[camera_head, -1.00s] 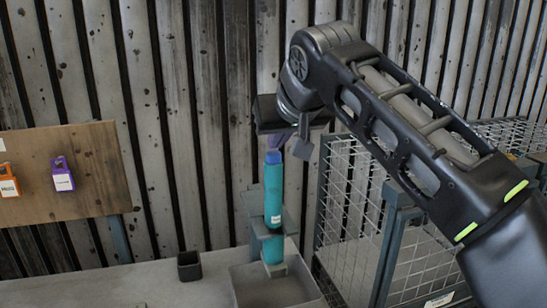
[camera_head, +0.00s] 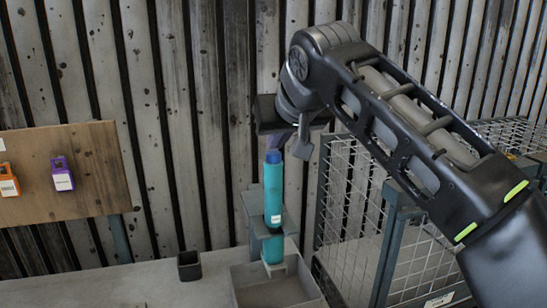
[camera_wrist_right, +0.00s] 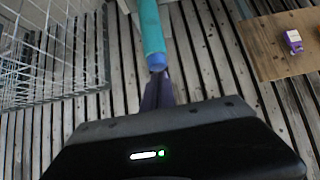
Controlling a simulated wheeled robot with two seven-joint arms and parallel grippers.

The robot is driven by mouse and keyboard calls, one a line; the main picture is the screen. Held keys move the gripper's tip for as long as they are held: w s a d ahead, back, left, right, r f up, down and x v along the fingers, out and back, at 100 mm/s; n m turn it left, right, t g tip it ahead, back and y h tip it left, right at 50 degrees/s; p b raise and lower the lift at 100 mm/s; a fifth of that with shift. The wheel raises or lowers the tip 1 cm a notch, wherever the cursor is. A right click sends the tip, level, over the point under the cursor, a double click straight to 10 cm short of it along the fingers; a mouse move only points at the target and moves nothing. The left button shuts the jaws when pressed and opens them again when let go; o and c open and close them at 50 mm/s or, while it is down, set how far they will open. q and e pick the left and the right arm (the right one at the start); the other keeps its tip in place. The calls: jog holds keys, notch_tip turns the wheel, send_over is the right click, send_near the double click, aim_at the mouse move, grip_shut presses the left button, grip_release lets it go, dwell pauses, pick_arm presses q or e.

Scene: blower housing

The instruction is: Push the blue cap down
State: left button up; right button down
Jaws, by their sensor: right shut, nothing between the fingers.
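The blue cap (camera_head: 273,157) tops a tall teal cylinder (camera_head: 273,195) that stands upright in a grey holder (camera_head: 254,215). My right gripper (camera_head: 282,137) is shut and empty, pointing down just above the cap. In the right wrist view the purple-grey fingers (camera_wrist_right: 156,90) reach to the blue cap (camera_wrist_right: 157,62) at the end of the teal cylinder (camera_wrist_right: 151,28). I cannot tell whether the fingertips touch the cap. My left gripper is not in view.
A grey bin (camera_head: 240,281) stands at the cylinder's foot, with a small black cup (camera_head: 189,266) to its left. A wire-mesh cage (camera_head: 345,200) stands close on the right. A wooden board (camera_head: 95,175) with orange (camera_head: 8,181) and purple (camera_head: 62,174) padlock-like tags is at left.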

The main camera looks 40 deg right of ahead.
notch_tip(320, 180, down, 3)
jog(key=shift+f+b, duration=0.1)
jog(key=shift+b, duration=1.15)
jog(key=shift+r+p, duration=0.45)
jog(key=shift+r, duration=0.05)
notch_tip(320, 180, up, 2)
jog(key=shift+r+p, duration=0.15)
jog(key=shift+p, duration=0.95)
jog(key=p, duration=0.1)
send_near(276, 156)
jog(key=w, duration=0.2)
jog(key=shift+s+d+r, duration=0.15)
jog(key=shift+d+r, duration=0.05)
jog(key=shift+d, duration=0.05)
